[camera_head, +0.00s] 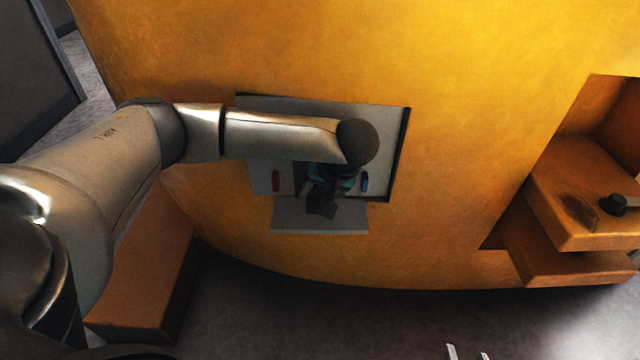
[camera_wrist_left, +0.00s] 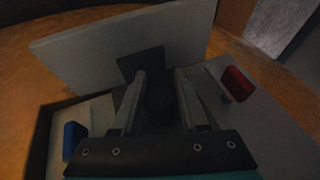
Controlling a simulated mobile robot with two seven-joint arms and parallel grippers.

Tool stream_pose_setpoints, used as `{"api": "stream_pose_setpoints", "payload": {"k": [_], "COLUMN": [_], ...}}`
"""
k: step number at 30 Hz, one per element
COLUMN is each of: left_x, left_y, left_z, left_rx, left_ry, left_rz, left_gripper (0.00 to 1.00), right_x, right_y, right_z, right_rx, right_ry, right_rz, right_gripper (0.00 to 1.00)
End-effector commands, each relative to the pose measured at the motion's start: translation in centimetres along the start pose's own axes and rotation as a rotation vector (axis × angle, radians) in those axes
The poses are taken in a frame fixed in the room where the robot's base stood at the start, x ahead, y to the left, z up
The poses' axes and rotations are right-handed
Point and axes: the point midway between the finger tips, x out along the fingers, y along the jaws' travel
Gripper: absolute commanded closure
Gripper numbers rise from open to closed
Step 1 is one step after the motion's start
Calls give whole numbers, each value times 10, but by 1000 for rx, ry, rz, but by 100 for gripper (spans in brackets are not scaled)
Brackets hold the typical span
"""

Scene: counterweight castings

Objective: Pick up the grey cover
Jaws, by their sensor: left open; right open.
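The grey cover (camera_head: 290,220) is a flat pale plate at the lower edge of a grey recessed panel in the yellow casting. It also shows in the left wrist view (camera_wrist_left: 85,55), tilted, with a dark square block (camera_wrist_left: 140,62) on its near edge. My left gripper (camera_head: 322,208) is in front of the panel, over the cover. In the left wrist view its two fingers (camera_wrist_left: 162,72) are apart, the left one overlapping the dark block; whether they touch it I cannot tell. Only two pale tips of my right gripper (camera_head: 468,354) show, apart, at the bottom edge.
A red piece (camera_head: 276,181) and a blue piece (camera_head: 365,181) sit on the panel, either side of my left gripper. The yellow casting (camera_head: 480,120) curves around it. An orange ledge (camera_head: 590,200) with a dark knob (camera_head: 612,204) juts out at right. The floor below is clear.

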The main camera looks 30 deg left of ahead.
Motion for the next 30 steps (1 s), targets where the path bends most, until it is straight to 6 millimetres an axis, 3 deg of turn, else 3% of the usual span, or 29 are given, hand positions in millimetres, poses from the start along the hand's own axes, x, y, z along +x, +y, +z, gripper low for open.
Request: {"api": "stream_pose_setpoints", "payload": {"k": [6, 18, 30], "left_x": [0, 0, 0], "left_y": [0, 0, 0], "left_z": [0, 0, -1], "left_rx": [0, 0, -1], "left_ry": [0, 0, 1], "left_rz": [0, 0, 0], "left_gripper": [58, 100, 100], "right_x": [0, 0, 0], "right_y": [0, 0, 0], "right_z": [0, 0, 0], "right_rx": [0, 0, 0], "right_ry": [0, 0, -1], "right_rz": [-1, 0, 0], "right_gripper": [50, 50, 50]}}
